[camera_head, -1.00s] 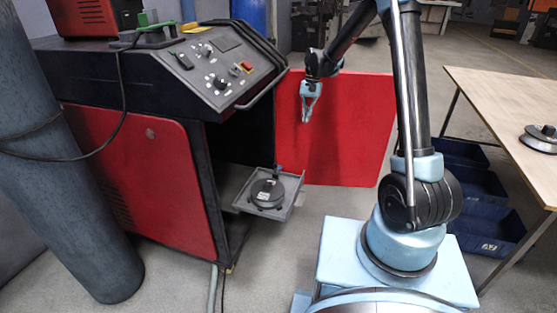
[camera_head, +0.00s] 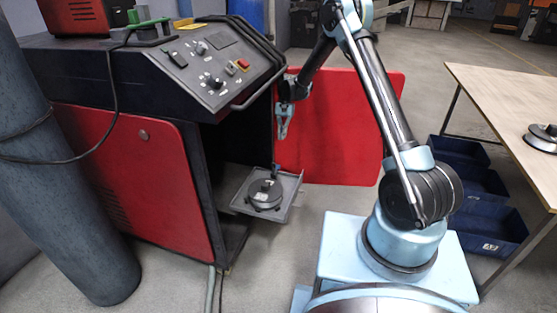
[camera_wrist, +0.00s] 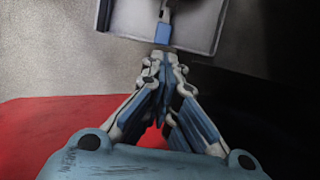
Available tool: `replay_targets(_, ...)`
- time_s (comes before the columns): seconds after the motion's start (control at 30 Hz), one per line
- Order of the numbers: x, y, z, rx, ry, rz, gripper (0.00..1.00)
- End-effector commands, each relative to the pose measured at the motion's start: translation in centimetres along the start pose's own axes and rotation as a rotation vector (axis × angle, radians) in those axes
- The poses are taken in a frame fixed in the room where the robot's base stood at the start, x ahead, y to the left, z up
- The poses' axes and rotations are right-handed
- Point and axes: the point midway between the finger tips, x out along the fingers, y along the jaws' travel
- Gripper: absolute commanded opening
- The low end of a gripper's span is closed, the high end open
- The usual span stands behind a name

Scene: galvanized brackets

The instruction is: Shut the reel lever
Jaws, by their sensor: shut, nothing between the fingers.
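The reel lever (camera_head: 275,171) is a small upright piece at the back of the grey pull-out tray (camera_head: 293,203). Its blue tip (camera_wrist: 163,36) shows in the wrist view, just beyond my fingertips. A dark reel (camera_head: 264,195) lies on the tray in front of the lever. My gripper (camera_head: 282,136) points down above the lever, with a small gap between them in the head view. In the wrist view my gripper (camera_wrist: 161,62) has its fingers together and empty. Whether they touch the lever there I cannot tell.
The red-and-black machine (camera_head: 150,185) stands left of the tray, its control panel (camera_head: 215,65) overhanging. An open red door panel (camera_head: 335,130) is close behind my gripper. A wooden table (camera_head: 505,100) and blue bins (camera_head: 485,190) are at right. Floor right of the tray is clear.

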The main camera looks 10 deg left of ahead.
Motion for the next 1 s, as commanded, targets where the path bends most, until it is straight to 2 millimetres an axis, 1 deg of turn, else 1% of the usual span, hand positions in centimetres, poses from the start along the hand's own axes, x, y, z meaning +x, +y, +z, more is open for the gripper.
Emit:
replay_targets(0.2, 0.2, -0.8, 0.4, -0.008, -0.001, 0.003, 0.00)
replay_targets(0.37, 0.4, -1.0, 0.6, -0.011, -0.001, 0.004, 0.00)
replay_targets(0.47, 0.9, -1.0, 0.6, -0.012, 0.000, 0.005, 0.00)
replay_targets(0.57, 1.9, -1.0, 0.6, -0.012, 0.000, 0.005, 0.00)
replay_targets(0.67, 3.5, -1.0, 0.6, -0.012, 0.000, 0.005, 0.00)
replay_targets(1.0, 9.5, -1.0, 0.6, -0.012, 0.000, 0.005, 0.00)
